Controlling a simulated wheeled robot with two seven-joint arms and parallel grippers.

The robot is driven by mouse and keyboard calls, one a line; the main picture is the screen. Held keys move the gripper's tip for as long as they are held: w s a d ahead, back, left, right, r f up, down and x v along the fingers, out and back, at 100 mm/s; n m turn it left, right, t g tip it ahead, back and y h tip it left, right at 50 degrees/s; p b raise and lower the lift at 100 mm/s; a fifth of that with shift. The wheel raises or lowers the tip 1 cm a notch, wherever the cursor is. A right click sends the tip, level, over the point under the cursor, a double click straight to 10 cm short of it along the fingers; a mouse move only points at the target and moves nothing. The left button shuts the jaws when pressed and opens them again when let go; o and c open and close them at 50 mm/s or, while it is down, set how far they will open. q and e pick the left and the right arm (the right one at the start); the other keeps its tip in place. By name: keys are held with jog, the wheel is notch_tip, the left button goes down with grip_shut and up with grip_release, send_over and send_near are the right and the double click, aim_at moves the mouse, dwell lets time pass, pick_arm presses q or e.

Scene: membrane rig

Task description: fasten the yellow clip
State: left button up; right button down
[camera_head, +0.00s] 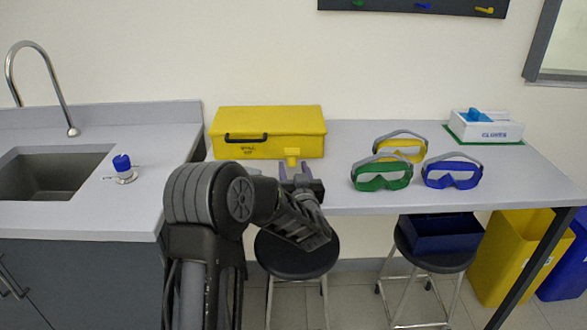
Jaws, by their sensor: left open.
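A yellow case (267,125) stands on the bench against the wall, lid down, with a dark handle on its front. A small yellow clip (292,154) shows at the lower right of the case's front. I cannot tell whether it is fastened. My left gripper (294,171) is open, its two greyish fingers pointing at the case with the clip just beyond and between them. Nothing shows between the fingers. I cannot tell whether they touch the clip. The gripper and its wrist hide part of the bench in front of the case. My right gripper is not in view.
Green goggles (382,178), yellow goggles (412,154) and blue goggles (453,180) lie right of the case. A white glove box (486,131) stands at the back right. A sink (45,180) and a blue-topped tap knob (122,165) are at the left. Stools stand below the bench.

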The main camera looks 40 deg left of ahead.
pick_arm(q)
grip_shut()
dwell(0.6)
dwell(0.9)
